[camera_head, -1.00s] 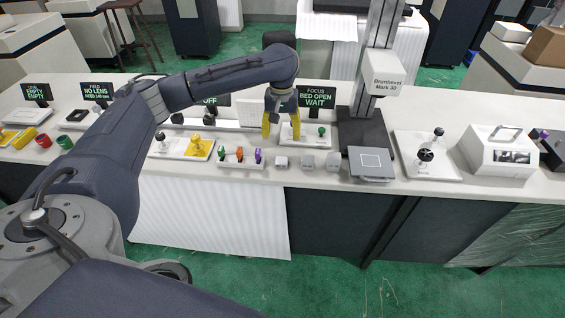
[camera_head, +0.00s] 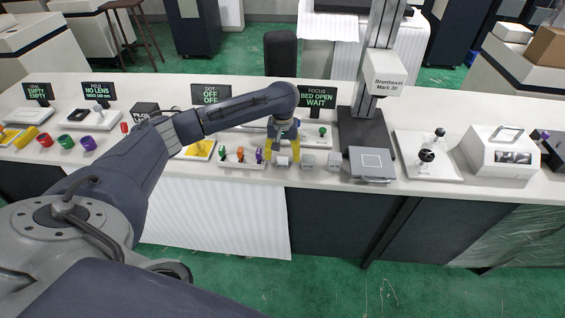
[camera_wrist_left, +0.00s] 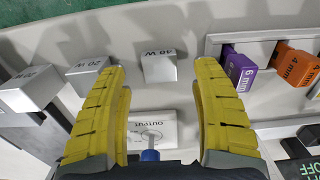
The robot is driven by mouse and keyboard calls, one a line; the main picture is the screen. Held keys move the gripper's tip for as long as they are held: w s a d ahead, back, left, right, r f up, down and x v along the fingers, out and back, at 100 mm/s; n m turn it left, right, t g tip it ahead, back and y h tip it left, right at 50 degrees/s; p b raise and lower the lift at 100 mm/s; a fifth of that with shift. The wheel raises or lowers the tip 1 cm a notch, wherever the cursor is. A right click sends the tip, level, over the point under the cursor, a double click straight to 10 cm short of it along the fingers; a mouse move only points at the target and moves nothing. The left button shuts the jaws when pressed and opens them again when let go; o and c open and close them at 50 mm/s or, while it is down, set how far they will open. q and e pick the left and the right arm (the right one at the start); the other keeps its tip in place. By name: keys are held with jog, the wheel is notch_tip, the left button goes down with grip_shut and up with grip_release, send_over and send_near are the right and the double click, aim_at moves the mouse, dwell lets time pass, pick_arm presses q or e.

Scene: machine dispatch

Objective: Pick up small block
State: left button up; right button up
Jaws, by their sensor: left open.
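Small grey blocks stand in a row at the table's front edge. The one labelled 40 W (camera_wrist_left: 158,68) lies between my left gripper's (camera_wrist_left: 158,78) yellow fingertips in the left wrist view. In the head view this gripper (camera_head: 283,160) points down over the same spot, open, with the fingers on either side of the block. I cannot tell whether they touch it. Two other grey blocks (camera_head: 308,162) (camera_head: 333,162) stand to its right; in the wrist view they appear at left, one labelled 20 W (camera_wrist_left: 88,76), another (camera_wrist_left: 30,88). My right gripper is not in view.
A rack (camera_head: 240,166) with green, orange and purple pieces stands just left of the gripper. A white tray (camera_head: 318,143) lies behind the blocks. The Brunhexel machine's grey plate (camera_head: 370,176) is to the right. Signs (camera_head: 316,97) stand farther back.

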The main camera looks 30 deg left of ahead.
aim_at(282, 160)
pick_arm(q)
jog(key=shift+f, duration=1.55)
jog(key=c, duration=1.3)
